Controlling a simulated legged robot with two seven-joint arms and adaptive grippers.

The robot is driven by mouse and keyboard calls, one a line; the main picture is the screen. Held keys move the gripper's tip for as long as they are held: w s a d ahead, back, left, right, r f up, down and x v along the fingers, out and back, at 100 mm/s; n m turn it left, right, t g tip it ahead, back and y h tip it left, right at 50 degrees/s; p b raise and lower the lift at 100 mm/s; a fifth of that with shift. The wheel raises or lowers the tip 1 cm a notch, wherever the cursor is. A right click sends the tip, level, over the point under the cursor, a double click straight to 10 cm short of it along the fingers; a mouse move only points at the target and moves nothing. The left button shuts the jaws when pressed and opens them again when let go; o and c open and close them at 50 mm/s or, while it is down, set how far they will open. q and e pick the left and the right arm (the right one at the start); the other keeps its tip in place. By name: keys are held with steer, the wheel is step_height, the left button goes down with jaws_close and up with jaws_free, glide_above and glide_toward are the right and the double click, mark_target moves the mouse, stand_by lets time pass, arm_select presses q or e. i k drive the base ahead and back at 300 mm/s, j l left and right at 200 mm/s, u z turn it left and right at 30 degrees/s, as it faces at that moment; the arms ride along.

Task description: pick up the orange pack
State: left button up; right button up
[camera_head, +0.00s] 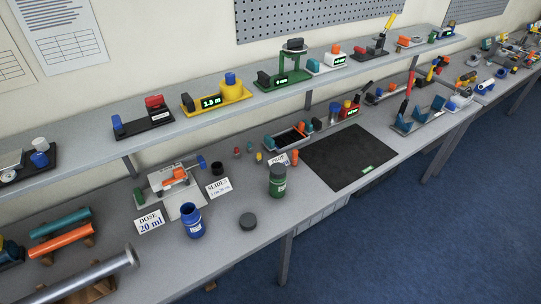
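No thing shows clearly enough for me to name it as the orange pack. A small upright orange item (295,157) stands on the bench beside a white card, left of the black mat. Another orange piece (174,176) sits on a white device on the left part of the bench. Both are small, so I cannot tell if either is a pack. Neither of my grippers is in view.
The black mat (348,160) is mostly bare. Pipes, including an orange one (62,241), lie left. A shelf (75,166) runs behind.

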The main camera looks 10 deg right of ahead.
mark_target(295, 153)
steer(key=i+l+u, duration=0.25)
steer(key=l, duration=0.3)
steer(key=l+u, duration=0.3)
steer(key=l, duration=0.3)
steer(key=l+u, duration=0.25)
steer(key=l, duration=0.35)
steer(key=i, duration=0.05)
